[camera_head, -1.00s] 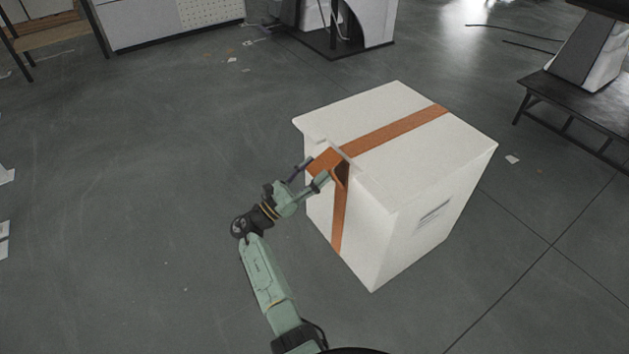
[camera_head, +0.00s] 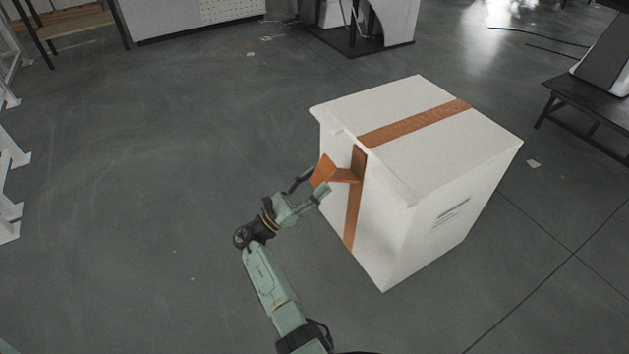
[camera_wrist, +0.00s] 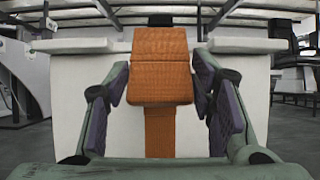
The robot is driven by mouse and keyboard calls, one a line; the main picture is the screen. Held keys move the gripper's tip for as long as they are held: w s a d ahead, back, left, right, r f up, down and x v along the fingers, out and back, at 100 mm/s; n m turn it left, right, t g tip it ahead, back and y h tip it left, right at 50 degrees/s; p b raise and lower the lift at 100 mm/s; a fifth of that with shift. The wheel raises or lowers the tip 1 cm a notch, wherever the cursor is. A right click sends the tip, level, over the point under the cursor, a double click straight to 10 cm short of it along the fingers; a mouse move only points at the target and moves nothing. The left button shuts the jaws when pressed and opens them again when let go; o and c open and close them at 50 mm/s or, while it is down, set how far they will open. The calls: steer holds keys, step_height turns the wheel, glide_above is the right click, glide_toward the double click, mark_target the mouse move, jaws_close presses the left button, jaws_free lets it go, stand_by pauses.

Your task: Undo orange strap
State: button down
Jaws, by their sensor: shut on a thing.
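The orange strap (camera_head: 415,123) runs across the top of a large white box (camera_head: 440,230) and down its near left face. Its loose end (camera_head: 322,171) stands out from the box at the upper edge of that face, with a tilted flap at its tip. My gripper (camera_head: 316,182) is at this flap, a little away from the box, shut on the strap. In the wrist view the flap (camera_wrist: 160,75) sits between the two purple finger pads, and the lower strap (camera_wrist: 160,133) hangs down the face behind it.
The box stands on a wide grey floor (camera_head: 150,200), clear to the left. A dark bench (camera_head: 590,105) stands at the right, beyond the box. A wooden table (camera_head: 70,20) and white cabinets (camera_head: 185,15) are at the back.

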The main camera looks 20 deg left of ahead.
steer(key=shift+w+d+f, duration=0.25)
steer(key=shift+d+f, duration=0.15)
steer(key=shift+f, duration=0.05)
steer(key=c, duration=1.2)
jaws_free()
steer(key=shift+o, duration=0.8)
steer(key=shift+w+f, duration=0.1)
steer(key=shift+f, duration=0.05)
steer(key=o, duration=0.3)
steer(key=shift+a+r, duration=0.1)
steer(key=shift+r, duration=0.1)
steer(key=shift+a, duration=0.1)
steer(key=shift+s+a, duration=0.15)
steer(key=shift+s, duration=0.2)
steer(key=v, duration=1.1)
steer(key=shift+s+a+f, duration=0.1)
steer(key=shift+s, duration=0.05)
